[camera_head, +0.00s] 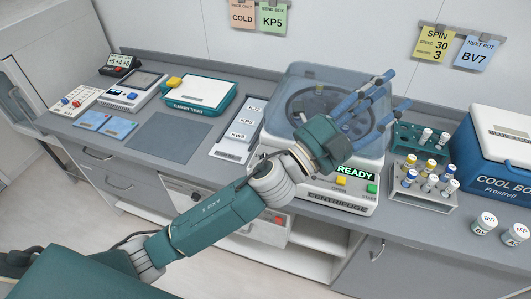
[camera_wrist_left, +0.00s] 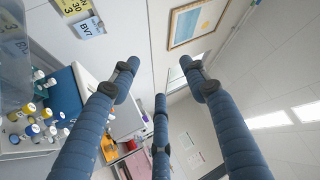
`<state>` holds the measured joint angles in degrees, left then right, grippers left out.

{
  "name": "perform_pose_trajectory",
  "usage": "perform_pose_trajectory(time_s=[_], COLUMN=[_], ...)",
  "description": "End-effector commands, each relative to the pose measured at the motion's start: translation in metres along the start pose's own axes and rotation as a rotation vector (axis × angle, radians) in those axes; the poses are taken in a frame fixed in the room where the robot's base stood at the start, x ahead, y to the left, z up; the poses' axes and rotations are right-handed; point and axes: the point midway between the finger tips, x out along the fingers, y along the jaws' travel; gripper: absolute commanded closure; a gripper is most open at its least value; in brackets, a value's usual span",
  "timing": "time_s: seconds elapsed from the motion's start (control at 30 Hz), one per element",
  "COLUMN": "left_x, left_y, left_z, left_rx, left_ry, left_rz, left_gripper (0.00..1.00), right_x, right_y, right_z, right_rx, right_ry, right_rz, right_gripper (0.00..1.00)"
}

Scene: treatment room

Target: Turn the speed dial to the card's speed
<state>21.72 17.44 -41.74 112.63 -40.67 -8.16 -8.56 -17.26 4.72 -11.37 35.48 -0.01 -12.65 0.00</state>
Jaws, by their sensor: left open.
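The centrifuge (camera_head: 375,143) stands on the counter with its clear lid down over the rotor. Its front shows a READY display (camera_head: 355,170), a yellow button (camera_head: 341,181) and a green button (camera_head: 372,189). I cannot make out the speed dial; my left arm covers part of the front. The yellow spin card (camera_head: 434,44) on the wall reads speed 30 and 3 below; it also shows in the left wrist view (camera_wrist_left: 72,7). My left gripper (camera_head: 388,96) is open and empty, its blue fingers spread over the lid's right side. My right gripper is not in view.
Tube racks (camera_head: 422,182) with several capped tubes and a blue cool box (camera_head: 495,150) stand right of the centrifuge. A labelled tray (camera_head: 233,148) is at its left. A dark mat (camera_head: 180,139) lies bare on the counter, with a teal-edged tray (camera_head: 199,94) behind it.

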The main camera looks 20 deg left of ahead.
Motion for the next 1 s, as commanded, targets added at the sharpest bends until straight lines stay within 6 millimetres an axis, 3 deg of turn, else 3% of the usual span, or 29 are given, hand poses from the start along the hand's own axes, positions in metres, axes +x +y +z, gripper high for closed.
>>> perform_pose_trajectory(time_s=[0.03, 0.13, 0.2, 0.3, 0.37, 0.47, 0.5, 0.6, 0.7, 0.83, 1.0], left_x=[0.015, 0.019, 0.007, -0.024, -0.047, -0.089, -0.105, -0.143, -0.170, -0.191, -0.201], left_y=[-0.001, 0.024, 0.053, 0.103, 0.129, 0.152, 0.151, 0.127, 0.090, 0.055, 0.050], left_z=[-0.035, -0.095, -0.119, -0.116, -0.091, -0.018, 0.018, 0.105, 0.164, 0.203, 0.215], left_rx=[0.141, 0.402, 0.584, 0.835, 0.975, 1.175, 1.238, 1.337, 1.364, 1.358, 1.346], left_ry=[0.162, 0.480, 0.697, 0.989, 1.150, 1.386, 1.464, 1.602, 1.667, 1.694, 1.704], left_rz=[0.002, 0.040, 0.098, 0.233, 0.348, 0.599, 0.716, 1.015, 1.250, 1.433, 1.491], left_gripper=[0.55, 0.55, 0.55, 0.55, 0.55, 0.55, 0.55, 0.55, 0.55, 0.55, 0.55], right_x=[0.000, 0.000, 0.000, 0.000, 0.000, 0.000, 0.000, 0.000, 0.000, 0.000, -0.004], right_y=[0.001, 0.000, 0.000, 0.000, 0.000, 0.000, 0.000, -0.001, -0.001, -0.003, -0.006], right_z=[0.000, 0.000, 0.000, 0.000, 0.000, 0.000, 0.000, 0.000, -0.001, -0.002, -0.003], right_rx=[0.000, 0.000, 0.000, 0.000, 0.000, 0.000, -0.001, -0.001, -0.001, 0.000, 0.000], right_ry=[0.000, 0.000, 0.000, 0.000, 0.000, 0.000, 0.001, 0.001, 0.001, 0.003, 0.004], right_rz=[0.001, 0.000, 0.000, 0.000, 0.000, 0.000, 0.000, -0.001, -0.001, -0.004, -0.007], right_gripper=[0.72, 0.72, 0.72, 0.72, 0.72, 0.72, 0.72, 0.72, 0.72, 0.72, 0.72])
